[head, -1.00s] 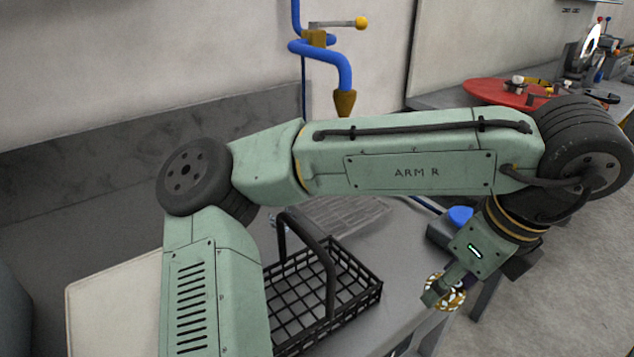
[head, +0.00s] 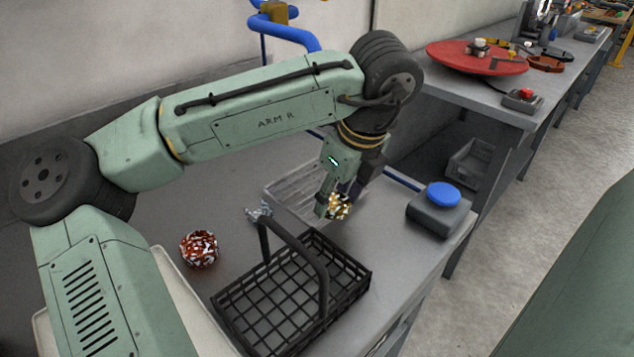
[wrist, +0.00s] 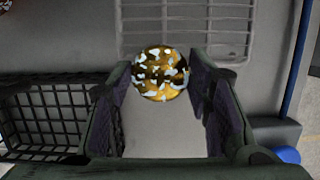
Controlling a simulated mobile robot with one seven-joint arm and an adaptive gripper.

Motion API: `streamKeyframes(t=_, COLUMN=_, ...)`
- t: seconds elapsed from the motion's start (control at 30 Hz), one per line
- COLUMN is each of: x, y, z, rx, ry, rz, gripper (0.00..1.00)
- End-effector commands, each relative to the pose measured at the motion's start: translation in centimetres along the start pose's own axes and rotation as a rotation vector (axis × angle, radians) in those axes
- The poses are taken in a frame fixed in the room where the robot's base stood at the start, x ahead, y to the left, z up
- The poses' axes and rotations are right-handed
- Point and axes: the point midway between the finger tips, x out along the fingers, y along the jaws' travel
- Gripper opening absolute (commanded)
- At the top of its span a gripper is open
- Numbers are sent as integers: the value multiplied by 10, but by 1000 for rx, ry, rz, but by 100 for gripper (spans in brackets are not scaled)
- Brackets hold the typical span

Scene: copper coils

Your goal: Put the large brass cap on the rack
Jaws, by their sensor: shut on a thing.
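The brass cap (head: 340,207) is round, gold and mottled with bright and dark glints. My gripper (head: 330,204) is shut on it. In the wrist view the cap (wrist: 161,74) sits between the two finger pads of my gripper (wrist: 162,85). The pale slotted rack (head: 288,188) lies on the counter behind the black basket, and my gripper hides part of its right side. In the wrist view the rack (wrist: 200,28) lies beyond the cap at the top. I cannot tell how high the cap is above the counter.
A black wire basket (head: 345,278) with a raised handle stands in front of the rack. A grey box with a blue button (head: 443,195) stands right. A blue tap (head: 290,38) is behind.

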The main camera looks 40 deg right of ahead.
Motion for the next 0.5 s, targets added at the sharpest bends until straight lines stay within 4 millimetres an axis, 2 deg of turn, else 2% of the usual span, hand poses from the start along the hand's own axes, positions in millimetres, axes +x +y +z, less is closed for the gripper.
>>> streamKeyframes(t=0.17, x=3, y=0, z=15, rx=-3, ry=-1, rz=1, gripper=17)
streamKeyframes(t=0.37, x=11, y=2, z=48, rx=-4, ry=-1, rz=1, gripper=17)
streamKeyframes(t=0.5, x=25, y=1, z=42, rx=1, ry=-2, rz=0, gripper=17)
